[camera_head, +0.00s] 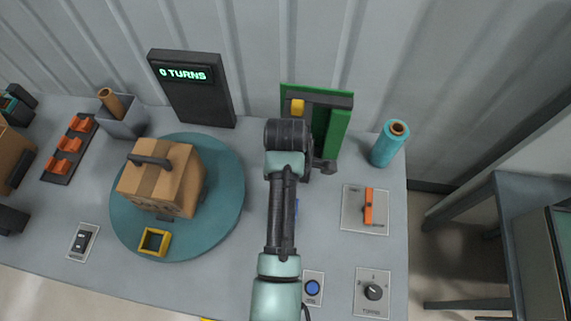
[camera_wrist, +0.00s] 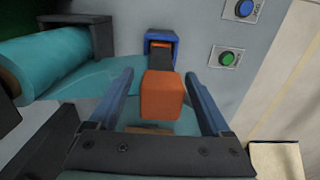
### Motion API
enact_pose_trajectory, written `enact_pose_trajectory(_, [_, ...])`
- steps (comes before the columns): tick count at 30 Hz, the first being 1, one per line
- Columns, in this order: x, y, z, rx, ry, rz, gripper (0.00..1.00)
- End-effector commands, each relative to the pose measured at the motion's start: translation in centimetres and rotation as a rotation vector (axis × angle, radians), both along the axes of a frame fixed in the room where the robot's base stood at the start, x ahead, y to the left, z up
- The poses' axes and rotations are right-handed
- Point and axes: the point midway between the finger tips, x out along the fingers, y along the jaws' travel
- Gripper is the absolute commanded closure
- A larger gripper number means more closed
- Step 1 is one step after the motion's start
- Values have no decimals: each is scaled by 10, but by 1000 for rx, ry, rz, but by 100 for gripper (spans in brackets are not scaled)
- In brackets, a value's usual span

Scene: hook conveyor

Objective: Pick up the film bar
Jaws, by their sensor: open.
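In the wrist view, an orange block (camera_wrist: 162,97) stands between the two blue fingers of my gripper (camera_wrist: 159,74). The gripper is open, with a gap visible on both sides of the block. Behind the block, a dark piece leads to a blue holder (camera_wrist: 160,38). The orange block looks like the grip of the film bar, but I cannot be sure. A teal film roll (camera_wrist: 45,62) lies at the left, with a teal sheet below and beside it. In the head view, my arm hides the fingers and the orange block.
A carton (camera_head: 163,178) sits on a teal turntable (camera_head: 228,205) left of my arm. A green frame (camera_head: 337,135) stands behind the arm. A teal roll (camera_head: 388,148), an orange-handled switch (camera_head: 368,208) and a knob panel (camera_head: 373,277) are to the right. A turns display (camera_head: 190,90) stands at the back.

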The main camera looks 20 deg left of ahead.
Motion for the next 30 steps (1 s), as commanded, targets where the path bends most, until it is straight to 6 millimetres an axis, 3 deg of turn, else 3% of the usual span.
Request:
enact_pose_trajectory(7, [-2, -1, -27, -1, 1, 0, 18])
enact_pose_trajectory(15, [-1, -1, -31, 0, -1, 0, 18])
enact_pose_trajectory(27, [-1, -1, -30, 0, -1, -1, 88])
enact_pose_trajectory(30, [-1, -1, -30, 0, -1, -1, 100])
